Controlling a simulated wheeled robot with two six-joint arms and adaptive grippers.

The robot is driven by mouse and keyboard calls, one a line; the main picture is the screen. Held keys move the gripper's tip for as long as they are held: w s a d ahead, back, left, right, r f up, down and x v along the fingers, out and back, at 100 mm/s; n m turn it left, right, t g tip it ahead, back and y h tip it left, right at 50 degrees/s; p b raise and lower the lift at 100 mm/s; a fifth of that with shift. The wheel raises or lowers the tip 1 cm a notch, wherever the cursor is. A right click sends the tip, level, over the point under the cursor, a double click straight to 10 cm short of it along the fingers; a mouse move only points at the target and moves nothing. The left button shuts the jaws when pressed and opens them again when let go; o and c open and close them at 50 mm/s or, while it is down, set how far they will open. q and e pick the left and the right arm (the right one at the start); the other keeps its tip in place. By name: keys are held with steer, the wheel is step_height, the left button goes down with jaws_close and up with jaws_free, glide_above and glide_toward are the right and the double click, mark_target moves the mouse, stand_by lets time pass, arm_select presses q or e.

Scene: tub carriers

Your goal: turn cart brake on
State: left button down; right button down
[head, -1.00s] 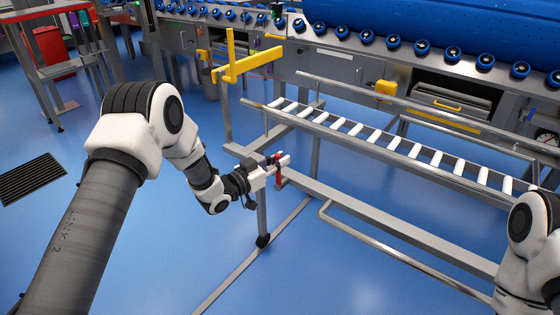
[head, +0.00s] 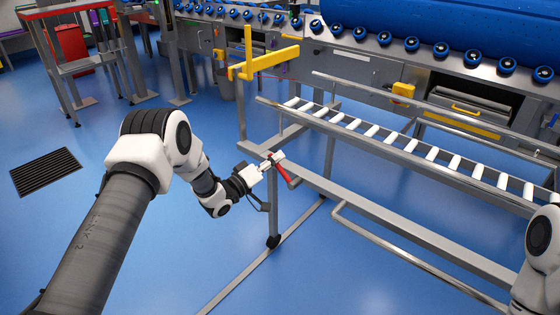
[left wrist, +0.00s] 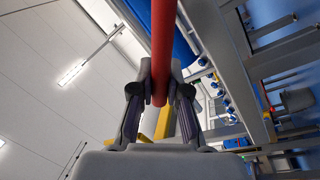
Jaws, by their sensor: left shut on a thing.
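The cart (head: 330,198) is a grey metal frame with a bed of white rollers. The red brake lever (head: 281,173) is at its left end, slanting from upper left to lower right. My left gripper (head: 271,162) is shut on the lever near its upper end. In the left wrist view, the red lever (left wrist: 163,35) runs down from the top edge between the two dark fingers of the left gripper (left wrist: 161,84). The fingers hide part of the lever. My right arm shows at the right edge, but its gripper is out of view.
A yellow bracket (head: 263,62) stands above the cart's left end. A conveyor with blue rollers (head: 411,44) and a blue drum (head: 440,22) runs behind the cart. A red-topped rack (head: 80,64) is at the back left. The blue floor in front is mostly clear.

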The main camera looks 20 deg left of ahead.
arm_select(q)
step_height(320, 180, down, 6)
steer(key=a+n+t+y+b, duration=0.1)
steer(key=a+n+y+b, duration=0.1)
steer(key=n, duration=0.7)
steer(key=shift+w+b, duration=0.3)
steer(key=shift+b, duration=0.5)
steer(key=shift+n, duration=0.3)
steer(key=c, duration=1.1)
jaws_free()
steer(key=shift+c, duration=0.2)
steer(key=v, duration=1.2)
steer(key=shift+f, duration=0.2)
steer(key=shift+d, duration=0.15)
